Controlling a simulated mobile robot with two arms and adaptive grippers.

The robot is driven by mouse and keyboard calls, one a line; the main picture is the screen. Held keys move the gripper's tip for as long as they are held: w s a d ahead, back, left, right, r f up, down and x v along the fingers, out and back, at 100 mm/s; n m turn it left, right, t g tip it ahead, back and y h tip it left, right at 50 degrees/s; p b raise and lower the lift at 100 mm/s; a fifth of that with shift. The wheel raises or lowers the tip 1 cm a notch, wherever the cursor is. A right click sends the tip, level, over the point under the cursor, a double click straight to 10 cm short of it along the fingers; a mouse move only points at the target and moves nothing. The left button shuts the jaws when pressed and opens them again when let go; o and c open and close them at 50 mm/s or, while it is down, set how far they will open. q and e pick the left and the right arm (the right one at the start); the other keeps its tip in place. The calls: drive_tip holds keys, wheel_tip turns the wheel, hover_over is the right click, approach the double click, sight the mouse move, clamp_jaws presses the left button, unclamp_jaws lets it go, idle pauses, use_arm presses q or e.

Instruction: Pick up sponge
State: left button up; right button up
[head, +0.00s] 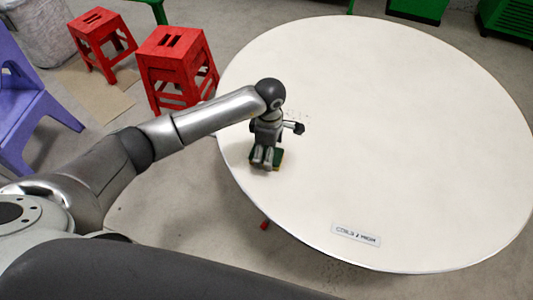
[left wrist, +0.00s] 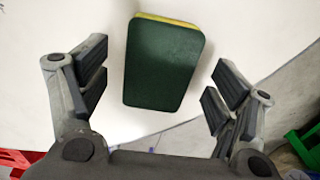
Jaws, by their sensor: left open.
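The sponge (left wrist: 164,64) is a rounded block, dark green on top with a yellow edge at its far side. It lies on the round white table (head: 390,120) near the table's left edge. In the head view only parts of the sponge (head: 280,159) show beside and below my left gripper. My left gripper (head: 263,163) is directly above it and pointing down. In the left wrist view the fingers of my left gripper (left wrist: 160,88) are spread wide, one on each side of the sponge, with gaps between. My right gripper does not show.
A small label plate (head: 356,235) lies near the table's front edge. Red stools (head: 175,62) and a purple chair (head: 22,105) stand on the floor at left. Green crates (head: 418,8) are at the back. Most of the tabletop is clear.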

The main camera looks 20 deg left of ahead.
use_arm(q)
drive_tip(key=shift+f, duration=1.1)
drive_tip(key=c, duration=0.7)
drive_tip(key=shift+c, duration=0.3)
drive_tip(key=shift+r, duration=0.1)
drive_tip(key=shift+w+r, duration=0.1)
drive_tip(key=shift+r, duration=0.5)
drive_tip(key=s+d+r+b, duration=0.3)
drive_tip(key=s+d+r, duration=0.4)
drive_tip(key=s+r, duration=0.4)
drive_tip(key=shift+s+d+r, duration=0.25)
drive_tip(key=shift+s+r, duration=0.1)
drive_tip(key=shift+s, duration=0.2)
